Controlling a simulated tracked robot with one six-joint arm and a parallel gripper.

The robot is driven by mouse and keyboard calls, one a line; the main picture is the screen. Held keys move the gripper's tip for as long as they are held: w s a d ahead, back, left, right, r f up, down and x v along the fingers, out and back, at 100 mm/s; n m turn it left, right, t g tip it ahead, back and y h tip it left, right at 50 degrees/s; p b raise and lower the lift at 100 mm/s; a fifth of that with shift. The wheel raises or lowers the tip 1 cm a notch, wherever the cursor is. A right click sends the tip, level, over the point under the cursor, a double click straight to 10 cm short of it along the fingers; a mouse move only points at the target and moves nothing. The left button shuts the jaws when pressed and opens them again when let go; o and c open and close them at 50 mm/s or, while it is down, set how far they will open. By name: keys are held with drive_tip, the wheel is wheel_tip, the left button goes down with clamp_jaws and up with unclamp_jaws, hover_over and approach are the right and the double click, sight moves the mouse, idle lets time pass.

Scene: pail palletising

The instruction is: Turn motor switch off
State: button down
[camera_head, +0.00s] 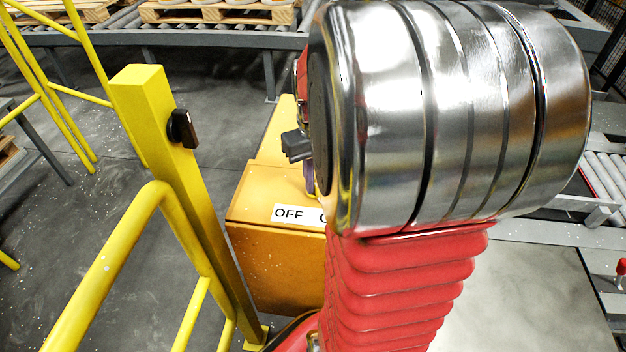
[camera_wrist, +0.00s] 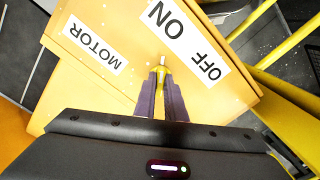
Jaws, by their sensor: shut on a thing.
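The motor switch (camera_wrist: 162,60) is a small lever with a pale tip on the top of a yellow-orange box (camera_head: 270,262). In the wrist view, my gripper (camera_wrist: 160,76) has its two purple-grey fingers closed on this lever. The tip pokes out just past the fingertips, towards a white label (camera_wrist: 187,40) reading ON and OFF, nearer the ON end. A MOTOR label (camera_wrist: 92,45) lies left of it. In the head view, my arm hides the switch and most of the gripper; only part of a purple finger (camera_head: 309,178) shows beside the OFF lettering.
A yellow post (camera_head: 165,150) with a black fitting (camera_head: 182,128) and yellow railings (camera_head: 100,270) stand close to the left of the box. Conveyors with wooden pallets (camera_head: 218,14) run along the back. Grey floor is open between railing and conveyor.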

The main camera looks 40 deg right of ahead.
drive_tip(key=shift+a, duration=0.2)
drive_tip(key=shift+d, duration=0.15)
drive_tip(key=shift+m, duration=0.3)
drive_tip(key=m, duration=1)
drive_tip(key=shift+d, duration=0.1)
drive_tip(key=shift+m, duration=1.8)
